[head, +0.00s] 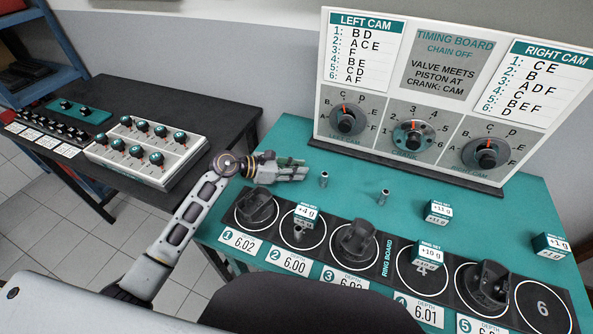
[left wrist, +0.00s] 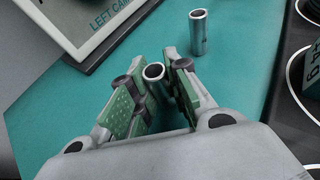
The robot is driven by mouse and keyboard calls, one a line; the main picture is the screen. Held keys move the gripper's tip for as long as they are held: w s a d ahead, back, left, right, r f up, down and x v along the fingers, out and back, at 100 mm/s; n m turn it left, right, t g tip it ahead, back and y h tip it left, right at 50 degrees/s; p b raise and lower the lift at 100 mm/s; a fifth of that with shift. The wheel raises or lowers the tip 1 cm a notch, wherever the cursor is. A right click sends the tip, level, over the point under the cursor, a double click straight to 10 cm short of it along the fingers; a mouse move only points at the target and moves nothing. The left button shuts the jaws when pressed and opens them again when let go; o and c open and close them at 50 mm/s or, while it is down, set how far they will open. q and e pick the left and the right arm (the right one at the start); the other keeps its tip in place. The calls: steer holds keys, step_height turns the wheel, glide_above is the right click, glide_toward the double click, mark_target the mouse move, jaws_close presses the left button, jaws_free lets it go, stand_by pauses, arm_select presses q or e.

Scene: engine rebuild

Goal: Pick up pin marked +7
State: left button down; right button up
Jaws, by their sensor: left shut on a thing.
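My left gripper (head: 303,170) is low over the teal table, left of two bare metal pins. In the left wrist view its green-padded fingers (left wrist: 152,85) are shut on a hollow metal pin (left wrist: 154,72), whose open top end shows between them. I see no +7 marking on this pin. A second pin (left wrist: 198,32) stands upright just beyond the fingers, apart from them. In the head view one pin (head: 323,180) stands right of the fingertips and another pin (head: 384,197) stands farther right. My right gripper is not in view.
The ring board (head: 388,258) runs along the front with numbered circles and dark pistons (head: 356,242). Weight tags include +4 g (head: 305,213), +10 g (head: 428,254) and +1 g (head: 550,243). The timing board (head: 453,60) stands behind. A dark side table (head: 150,97) is at left.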

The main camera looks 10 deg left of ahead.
arm_select(q)
steer(key=shift+r, duration=0.5)
step_height(320, 180, up, 3)
steer(key=shift+r, duration=0.1)
step_height(320, 180, up, 4)
steer(key=shift+r, duration=0.9)
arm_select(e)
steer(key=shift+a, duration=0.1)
